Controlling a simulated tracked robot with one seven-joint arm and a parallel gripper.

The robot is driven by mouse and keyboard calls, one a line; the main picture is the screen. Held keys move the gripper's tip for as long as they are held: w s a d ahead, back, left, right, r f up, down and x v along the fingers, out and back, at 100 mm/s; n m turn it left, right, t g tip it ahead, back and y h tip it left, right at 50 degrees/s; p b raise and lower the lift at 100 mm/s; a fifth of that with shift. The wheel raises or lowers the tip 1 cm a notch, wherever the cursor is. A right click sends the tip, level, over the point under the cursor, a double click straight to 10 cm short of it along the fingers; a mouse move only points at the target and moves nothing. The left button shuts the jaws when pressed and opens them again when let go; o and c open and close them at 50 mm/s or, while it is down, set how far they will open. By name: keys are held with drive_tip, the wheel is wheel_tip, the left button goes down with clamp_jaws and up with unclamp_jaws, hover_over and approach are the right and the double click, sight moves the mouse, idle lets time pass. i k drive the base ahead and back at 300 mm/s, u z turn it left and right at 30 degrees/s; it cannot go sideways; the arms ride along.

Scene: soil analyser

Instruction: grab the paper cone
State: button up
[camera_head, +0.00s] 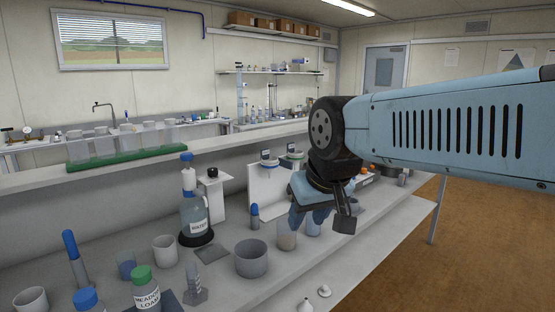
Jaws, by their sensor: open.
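Two small white pieces lie near the bench's front edge at the bottom of the head view. One is a cone-like shape (305,305), partly cut off by the picture's bottom edge. The other is a small white piece with a pointed top (324,290). I cannot tell for sure which of them is the paper cone. My gripper (322,222) is open and points down over the bench, farther back than both white pieces. No held object shows between its fingers.
A grey bowl (251,259), a beaker with brown content (287,236) and a labelled wash bottle (195,215) stand left of my gripper. A green-capped jar (146,290) is at front left. A green rack of tubes (125,157) sits on the raised shelf.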

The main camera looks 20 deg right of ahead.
sight(290, 150)
drive_tip(key=z, duration=0.45)
drive_tip(key=i, duration=1.05)
drive_tip(key=u, duration=0.5)
